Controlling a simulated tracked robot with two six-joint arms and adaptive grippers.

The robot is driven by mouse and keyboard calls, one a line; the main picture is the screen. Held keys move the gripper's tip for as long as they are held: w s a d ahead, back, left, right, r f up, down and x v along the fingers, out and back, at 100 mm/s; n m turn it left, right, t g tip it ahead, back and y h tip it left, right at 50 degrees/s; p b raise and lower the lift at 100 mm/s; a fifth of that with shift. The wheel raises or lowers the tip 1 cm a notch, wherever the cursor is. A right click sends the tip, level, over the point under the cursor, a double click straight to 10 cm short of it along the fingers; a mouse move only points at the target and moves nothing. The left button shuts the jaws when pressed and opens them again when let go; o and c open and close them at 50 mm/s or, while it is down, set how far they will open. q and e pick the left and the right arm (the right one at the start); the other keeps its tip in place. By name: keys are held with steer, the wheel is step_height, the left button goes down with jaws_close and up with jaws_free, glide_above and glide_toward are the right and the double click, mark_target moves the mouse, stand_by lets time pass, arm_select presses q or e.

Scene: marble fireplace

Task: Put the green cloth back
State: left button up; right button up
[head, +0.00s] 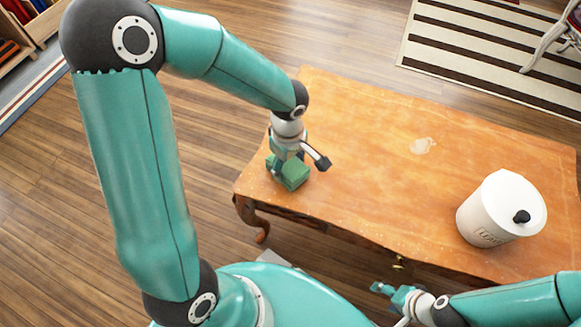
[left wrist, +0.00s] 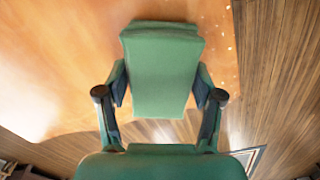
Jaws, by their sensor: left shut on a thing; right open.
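The green cloth (head: 291,174) is a folded block at the left end of the wooden table (head: 355,150). My left gripper (head: 286,168) points down at it and is shut on it. In the left wrist view the cloth (left wrist: 162,75) sits between both fingers of the left gripper (left wrist: 160,95), with the table top behind it. Whether the cloth touches the table is hard to tell. My right gripper (head: 390,292) is open and empty, low in front of the table's front edge.
A white lidded canister (head: 490,215) with a black knob stands at the table's right end. A pale spill-like patch (head: 423,146) lies on the table top, right of the cloth. The middle of the table is otherwise clear. A striped rug (head: 480,50) lies on the floor behind.

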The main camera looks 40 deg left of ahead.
mark_target(289, 163)
arm_select(q)
steer(key=shift+f, duration=0.3)
steer(key=shift+f, duration=0.2)
steer(key=o, duration=1.1)
steer(key=shift+r, duration=0.1)
steer(key=shift+r, duration=0.5)
step_height(289, 163, up, 11)
steer(key=p, duration=0.4)
